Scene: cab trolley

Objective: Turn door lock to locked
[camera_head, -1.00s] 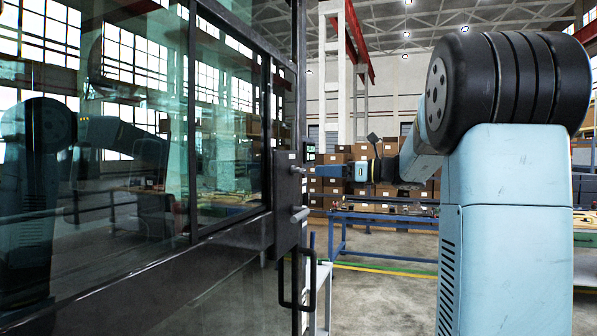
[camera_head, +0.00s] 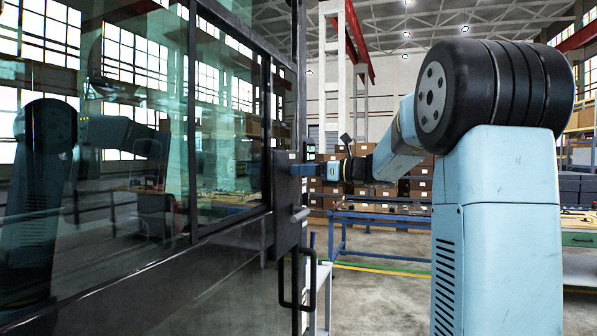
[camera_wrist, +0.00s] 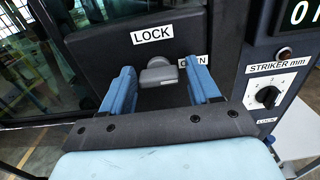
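The grey door lock knob (camera_wrist: 158,74) sits on the dark lock plate, below the LOCK label (camera_wrist: 152,34) and left of the OPEN label (camera_wrist: 192,61). Its grip lies roughly crosswise in the wrist view, toward the OPEN side. My gripper (camera_wrist: 160,68) is open, with one blue finger on each side of the knob and a visible gap on both sides. In the head view my gripper (camera_head: 304,170) reaches the lock plate (camera_head: 286,190) on the edge of the glazed door (camera_head: 100,290). The knob is hidden there by the fingers.
A STRIKER mm dial (camera_wrist: 268,96) and a digital display (camera_wrist: 300,14) stand close right of my gripper. A round grey peg (camera_head: 300,214) and a black pull handle (camera_head: 298,280) project from the door below. A blue-framed table (camera_head: 385,218) stands behind.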

